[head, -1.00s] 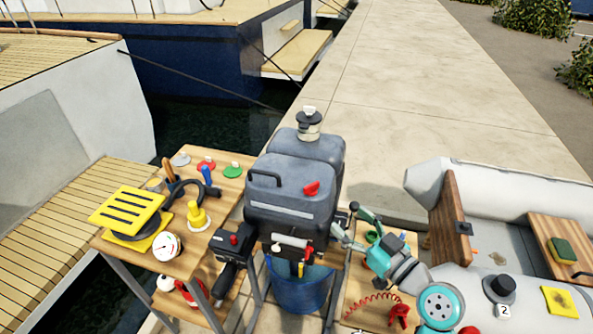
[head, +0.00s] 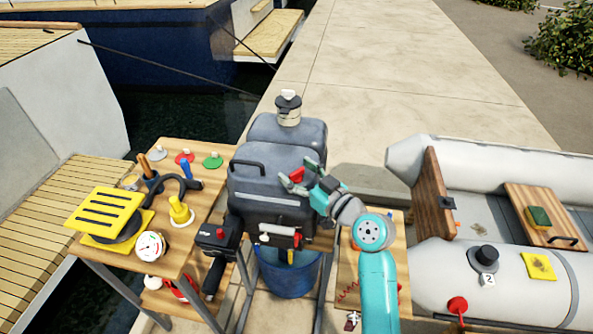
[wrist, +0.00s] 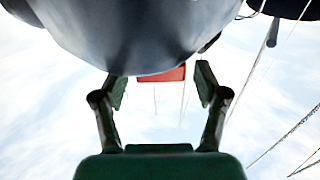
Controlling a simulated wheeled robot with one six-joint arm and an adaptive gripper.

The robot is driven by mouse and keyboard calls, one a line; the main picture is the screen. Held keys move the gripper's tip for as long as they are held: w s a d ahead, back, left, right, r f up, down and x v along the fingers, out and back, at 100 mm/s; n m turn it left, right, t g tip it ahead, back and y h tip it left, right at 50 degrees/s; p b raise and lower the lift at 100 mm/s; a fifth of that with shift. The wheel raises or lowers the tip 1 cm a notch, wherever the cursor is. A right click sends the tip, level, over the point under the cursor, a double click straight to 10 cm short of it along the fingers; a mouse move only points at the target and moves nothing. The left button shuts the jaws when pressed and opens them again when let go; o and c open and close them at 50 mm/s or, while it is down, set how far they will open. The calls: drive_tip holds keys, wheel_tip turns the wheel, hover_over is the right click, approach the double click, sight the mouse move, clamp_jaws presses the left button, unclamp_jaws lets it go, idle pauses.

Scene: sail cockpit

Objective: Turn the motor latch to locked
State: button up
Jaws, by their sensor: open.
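The outboard motor (head: 272,190) is dark grey and stands upright on its stand. A red latch (head: 297,174) sits on the right of its cowl front; my arm partly hides it. My gripper (head: 299,176) is at the cowl, its two fingers spread on either side of the red latch. In the wrist view the red latch (wrist: 166,74) shows beyond and between the open fingers (wrist: 160,84), below the dark cowl. I cannot tell whether a finger touches it. Nothing is held.
A wooden table (head: 200,215) with a yellow slotted block and other parts stands left of the motor. A blue bucket (head: 290,275) is under it. A small wooden table (head: 345,265) is at the right, beside the grey dinghy (head: 450,265). Space above the motor is clear.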

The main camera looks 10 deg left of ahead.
drive_tip(key=shift+w+a, duration=0.15)
drive_tip(key=shift+a, duration=0.05)
drive_tip(key=c, duration=1.2)
drive_tip(key=shift+o, duration=0.2)
drive_tip(key=shift+m+t+h, duration=0.4)
drive_tip(key=shift+a+m+t+h, duration=0.1)
drive_tip(key=shift+m+t+h, duration=2.05)
drive_tip(key=shift+h, duration=0.75)
drive_tip(key=shift+m+t+h, duration=0.4)
drive_tip(key=shift+m+h, duration=0.8)
drive_tip(key=shift+h, duration=0.5)
drive_tip(key=shift+m+t+h, duration=0.35)
drive_tip(key=shift+m+h, duration=0.8)
drive_tip(key=shift+h, duration=0.55)
drive_tip(key=shift+m+h, duration=0.5)
drive_tip(key=shift+h, duration=0.3)
